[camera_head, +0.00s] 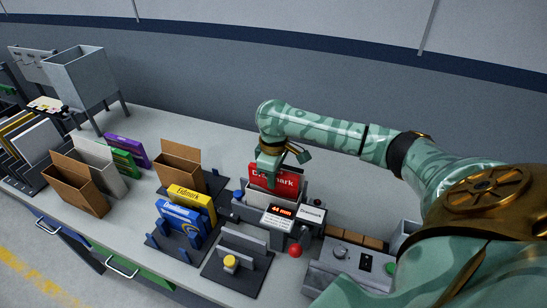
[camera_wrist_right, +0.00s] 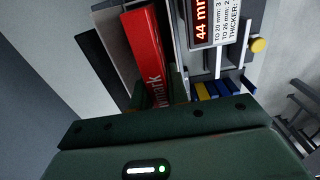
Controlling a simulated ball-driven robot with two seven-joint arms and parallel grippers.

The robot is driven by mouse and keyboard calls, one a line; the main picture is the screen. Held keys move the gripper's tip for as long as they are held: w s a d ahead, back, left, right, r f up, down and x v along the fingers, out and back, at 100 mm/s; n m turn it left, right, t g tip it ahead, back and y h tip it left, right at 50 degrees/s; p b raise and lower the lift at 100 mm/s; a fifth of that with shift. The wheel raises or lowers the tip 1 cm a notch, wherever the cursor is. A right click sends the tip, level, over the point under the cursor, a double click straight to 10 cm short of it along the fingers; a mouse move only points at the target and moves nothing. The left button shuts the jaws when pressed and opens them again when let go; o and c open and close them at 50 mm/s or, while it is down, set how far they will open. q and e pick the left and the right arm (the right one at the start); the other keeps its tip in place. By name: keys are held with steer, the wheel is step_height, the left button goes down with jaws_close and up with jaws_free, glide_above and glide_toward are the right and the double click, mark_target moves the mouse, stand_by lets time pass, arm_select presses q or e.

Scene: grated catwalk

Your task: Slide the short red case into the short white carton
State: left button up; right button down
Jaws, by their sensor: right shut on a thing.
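The red case (camera_head: 275,178), lettered in white, stands upright among the grey-white walls of a measuring device, its lower part hidden. My right gripper (camera_head: 270,163) is shut on it from above and behind. In the right wrist view the red case (camera_wrist_right: 147,65) runs up from my gripper (camera_wrist_right: 158,95), next to a pale wall. A white carton (camera_head: 96,160) with a raised flap stands open-topped at the left, behind a brown carton. It is well apart from the red case. My left gripper is not in view.
The device's display (camera_head: 281,212) reads 44 mm. Open brown cartons (camera_head: 78,192) (camera_head: 181,158) stand left of it. Yellow (camera_head: 191,197) and blue (camera_head: 181,216) cases sit in a rack. A grey hopper (camera_head: 80,78) stands at the back left. The bench behind the device is clear.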

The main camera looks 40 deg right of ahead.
steer(key=shift+f, duration=0.85)
steer(key=c, duration=1.3)
jaws_free()
step_height(320, 180, up, 7)
steer(key=p, duration=1)
